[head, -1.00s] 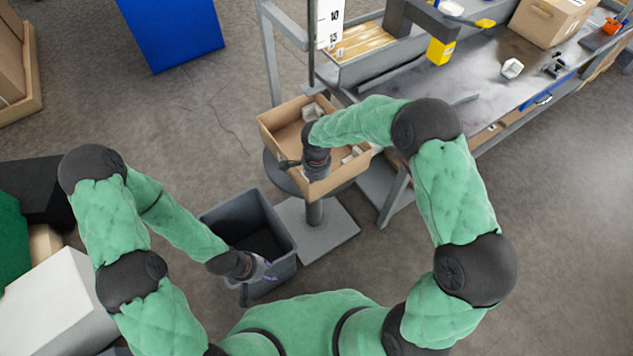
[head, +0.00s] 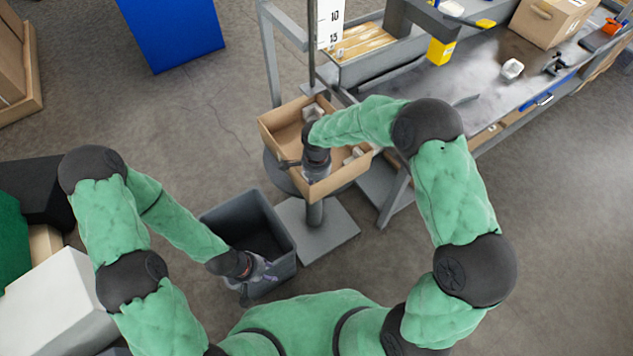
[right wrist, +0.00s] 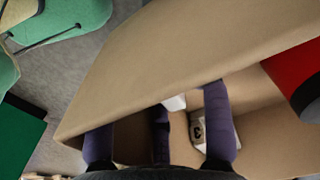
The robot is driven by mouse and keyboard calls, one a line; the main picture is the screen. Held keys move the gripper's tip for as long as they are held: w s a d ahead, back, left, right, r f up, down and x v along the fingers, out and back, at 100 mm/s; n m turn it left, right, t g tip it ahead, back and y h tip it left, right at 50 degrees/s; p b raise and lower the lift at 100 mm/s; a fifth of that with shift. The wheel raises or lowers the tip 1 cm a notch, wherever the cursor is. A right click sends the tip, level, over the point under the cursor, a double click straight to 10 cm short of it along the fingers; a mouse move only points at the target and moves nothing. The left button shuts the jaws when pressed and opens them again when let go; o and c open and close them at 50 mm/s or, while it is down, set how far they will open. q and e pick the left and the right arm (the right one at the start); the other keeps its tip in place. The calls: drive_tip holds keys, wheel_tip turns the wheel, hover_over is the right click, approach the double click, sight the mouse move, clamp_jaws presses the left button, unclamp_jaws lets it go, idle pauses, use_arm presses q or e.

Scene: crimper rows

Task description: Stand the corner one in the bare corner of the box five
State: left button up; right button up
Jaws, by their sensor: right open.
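The open cardboard box (head: 345,179) stands on a round grey stand. Small whitish pieces lie in it: one (head: 313,112) at its far corner and more (head: 354,155) along its right side. The left corner looks bare; my arm hides part of the inside. My right gripper (head: 314,170) is down at the box's near part, open, with nothing visible between its fingers. In the right wrist view its purple fingers (right wrist: 160,130) cross the box wall (right wrist: 200,60), and a white piece (right wrist: 198,130) shows beyond them. My left gripper (head: 252,277) is over the grey bin; its jaws are unclear.
The grey bin (head: 285,273) stands on the floor left of the stand. The workbench (head: 490,85) to the right carries a closed carton (head: 550,20) and a white piece (head: 512,68). A red object (right wrist: 297,80) shows at the right of the wrist view.

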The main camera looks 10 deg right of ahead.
drive_tip(key=shift+r, duration=0.1)
wheel_tip(320, 180, up, 12)
idle(0.5)
idle(0.4)
